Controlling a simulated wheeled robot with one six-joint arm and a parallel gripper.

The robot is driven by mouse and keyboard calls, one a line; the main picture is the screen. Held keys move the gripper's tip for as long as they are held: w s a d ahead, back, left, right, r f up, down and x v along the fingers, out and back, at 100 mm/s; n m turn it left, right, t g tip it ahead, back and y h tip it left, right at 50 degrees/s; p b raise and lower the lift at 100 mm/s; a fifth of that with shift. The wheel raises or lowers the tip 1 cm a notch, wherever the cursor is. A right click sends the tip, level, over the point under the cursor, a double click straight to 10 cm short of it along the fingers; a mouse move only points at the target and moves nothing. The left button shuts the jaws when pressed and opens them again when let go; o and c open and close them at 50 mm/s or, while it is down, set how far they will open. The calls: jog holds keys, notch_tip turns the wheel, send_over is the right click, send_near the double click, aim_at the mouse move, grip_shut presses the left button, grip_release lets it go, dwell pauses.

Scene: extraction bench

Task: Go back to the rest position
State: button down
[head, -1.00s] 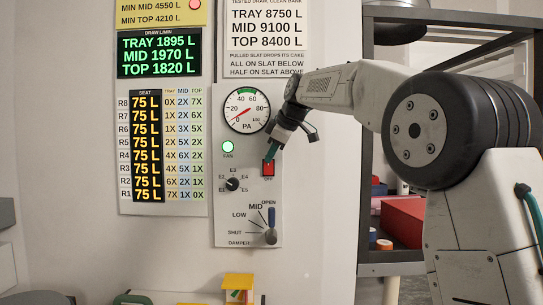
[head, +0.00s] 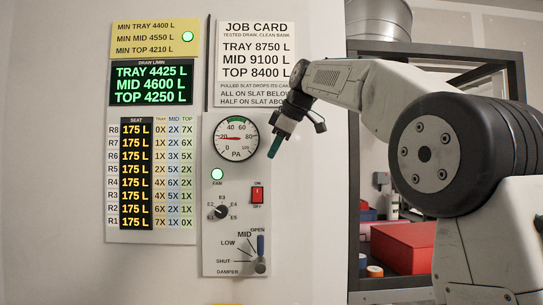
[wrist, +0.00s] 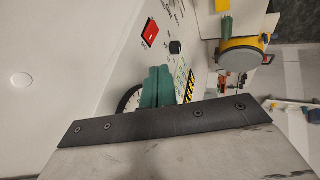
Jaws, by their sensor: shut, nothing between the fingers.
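My gripper (head: 276,146) is in front of the right edge of the control panel, beside the pressure gauge (head: 232,138) and above the red switch (head: 258,194). Its green fingers are shut and empty, and they point down. In the wrist view the closed green fingers (wrist: 157,88) sit before the panel, with the red switch (wrist: 151,32) beyond them. The gripper looks clear of the switch. The green fan lamp (head: 217,174) is lit.
The draw display (head: 151,83) reads TRAY 4425, MID 4600, TOP 4250, and the seat display (head: 135,175) reads 175 L throughout. A green lamp (head: 188,37) is lit on the yellow card.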

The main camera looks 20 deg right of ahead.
dwell(0.4)
jog(key=s+f+m+g+h, duration=0.1)
jog(key=s+f+m, duration=0.2)
jog(key=f, duration=0.3)
jog(key=s+f+m+g, duration=0.1)
jog(key=s+f+m, duration=0.25)
jog(key=f, duration=0.25)
jog(key=s+f+m+g, duration=0.1)
jog(key=s+f+m, duration=0.1)
jog(key=s+f, duration=0.6)
jog(key=s+f+m+g+h, duration=0.1)
jog(key=s+f, duration=0.7)
jog(key=s, duration=0.8)
jog(key=s+f+m+g+h, duration=0.1)
jog(key=s+f+m, duration=0.2)
jog(key=s+f, duration=0.5)
jog(key=s, duration=0.5)
